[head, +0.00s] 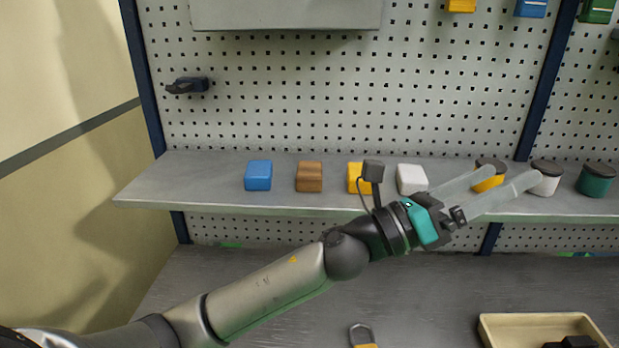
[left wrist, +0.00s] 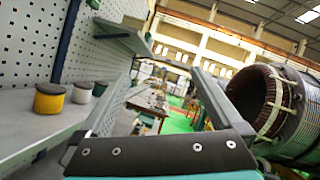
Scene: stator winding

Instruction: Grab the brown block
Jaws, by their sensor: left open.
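The brown block (head: 309,176) sits on the grey shelf (head: 215,180), between a blue block (head: 259,175) and a yellow block (head: 355,178). My left gripper (head: 508,176) reaches in from the left in the head view, in front of the shelf and well to the right of the brown block. It is open and empty, its two pale fingers pointing right. The left wrist view shows the gripper's fingers (left wrist: 160,100) apart with nothing between them. The brown block does not show in that view. My right gripper is not in view.
A white block (head: 411,179) stands behind the wrist. Round dark-lidded pots, yellow (head: 487,182), white (head: 546,177) and green (head: 596,180), stand at the shelf's right, near the fingers. A beige tray (head: 497,332) is on the bench below. The shelf's left end is clear.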

